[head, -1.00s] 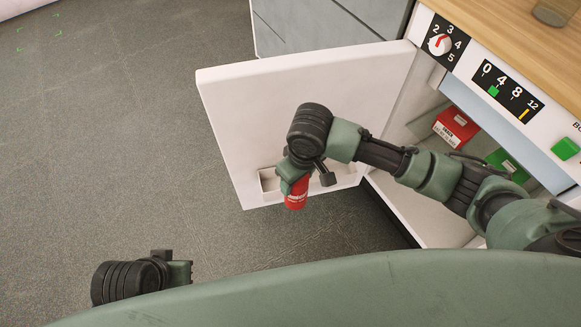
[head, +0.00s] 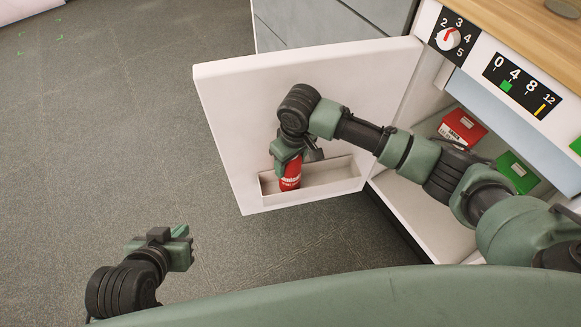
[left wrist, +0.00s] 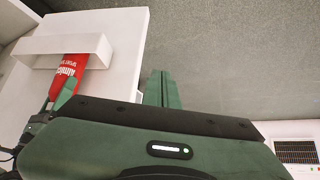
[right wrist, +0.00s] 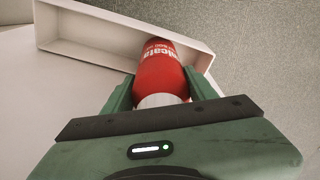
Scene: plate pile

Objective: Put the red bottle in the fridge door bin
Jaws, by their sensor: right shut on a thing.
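The red bottle (head: 291,175) with white lettering is held upright or nearly so by my right gripper (head: 290,158). Its lower end is inside the white door bin (head: 335,181), towards the bin's left end in the head view. In the right wrist view the bottle (right wrist: 160,70) sits between both fingers, with the bin (right wrist: 85,40) around its far end. In the left wrist view the bin's wall (left wrist: 50,47) hides the bottle's (left wrist: 70,70) lower end. Whether it touches the bin floor I cannot tell. My left gripper (head: 186,246) is shut and empty, over the floor.
The fridge door (head: 235,110) stands open. Inside the fridge are a red box (head: 462,128) and a green box (head: 516,172). A wooden counter (head: 540,35) and a dial panel (head: 515,83) are above. The grey floor (head: 110,130) at left is clear.

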